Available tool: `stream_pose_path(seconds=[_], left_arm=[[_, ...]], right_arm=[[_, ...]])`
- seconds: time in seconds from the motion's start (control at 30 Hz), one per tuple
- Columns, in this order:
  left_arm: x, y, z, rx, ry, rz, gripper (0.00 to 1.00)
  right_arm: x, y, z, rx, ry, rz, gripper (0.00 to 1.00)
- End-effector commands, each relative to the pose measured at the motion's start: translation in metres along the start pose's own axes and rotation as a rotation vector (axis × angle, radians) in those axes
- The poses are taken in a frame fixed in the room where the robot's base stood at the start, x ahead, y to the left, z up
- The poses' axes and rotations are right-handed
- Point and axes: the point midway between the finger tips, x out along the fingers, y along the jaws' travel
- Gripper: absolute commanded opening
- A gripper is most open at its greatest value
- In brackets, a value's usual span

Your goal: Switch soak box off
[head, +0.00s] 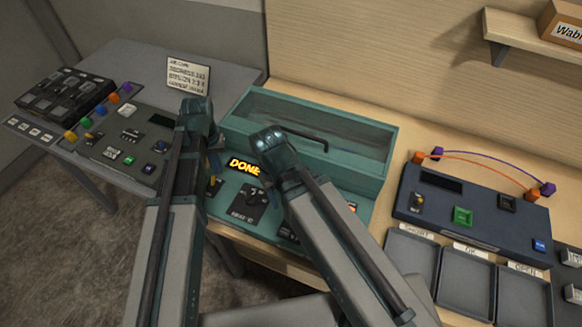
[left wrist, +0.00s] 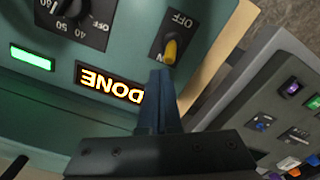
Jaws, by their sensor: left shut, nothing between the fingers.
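The teal soak box (head: 385,160) stands on the bench in the middle of the head view, with its clear-topped bin and dark handle. Its sign (head: 244,167) reads DONE, lit orange; it also shows upside down in the left wrist view (left wrist: 108,84). The yellow-tipped toggle switch (left wrist: 170,48) is tilted toward its partly hidden ON label, away from OFF. My left gripper (left wrist: 160,76) is shut and empty, its fingertips just beside the switch and overlapping the end of the sign. My right arm reaches over the box front; its fingers do not show.
The soak box's dial (head: 254,198) is beside my right arm. A dark console (head: 480,213) with orange and purple cables stands right, with grey trays (head: 468,285) before it. Another console (head: 130,137) and a sign card (head: 188,76) stand left.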

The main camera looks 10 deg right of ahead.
Motion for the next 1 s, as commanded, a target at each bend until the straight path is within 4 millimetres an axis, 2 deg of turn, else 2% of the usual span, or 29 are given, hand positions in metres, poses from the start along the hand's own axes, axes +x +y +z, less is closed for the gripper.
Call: stream_pose_path(seconds=[0.47,1.0], left_arm=[[0.0,-0.001,0.002,0.0,0.0,0.0,0.0],[0.0,-0.009,0.016,0.0,-0.001,0.0,0.0]], right_arm=[[0.0,0.0,0.0,0.0,0.0,0.0,0.5],[0.0,0.0,0.0,0.0,0.0,0.0,0.5]])
